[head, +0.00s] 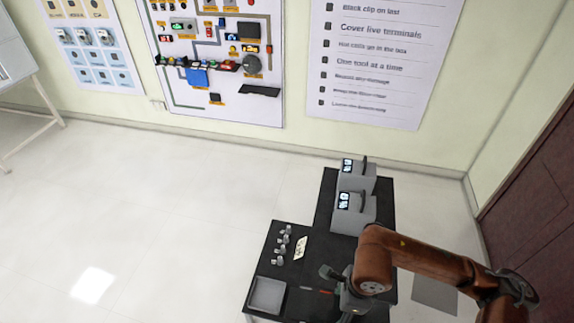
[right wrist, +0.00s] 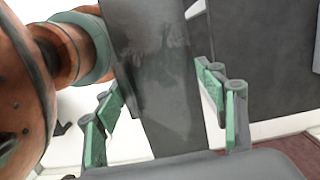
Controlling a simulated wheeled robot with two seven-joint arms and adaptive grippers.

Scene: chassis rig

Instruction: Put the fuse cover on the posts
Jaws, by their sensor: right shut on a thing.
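My right gripper (head: 345,288) is low over the front of the black table, at the end of the orange arm that comes in from the right. In the right wrist view its green-padded fingers (right wrist: 165,105) stand on either side of a dark grey slab (right wrist: 160,70), which I take to be the fuse cover. The slab cannot be made out in the head view. Several small metal posts (head: 284,245) stand in a row on the table's left part, apart from the gripper. My left gripper is not in view.
The black table (head: 325,250) carries an empty-looking grey tray (head: 267,294) at front left and a white label (head: 300,247) beside the posts. Two grey boxes with handles (head: 353,212) (head: 357,176) stand at the back. A small red item (head: 327,292) lies near the gripper.

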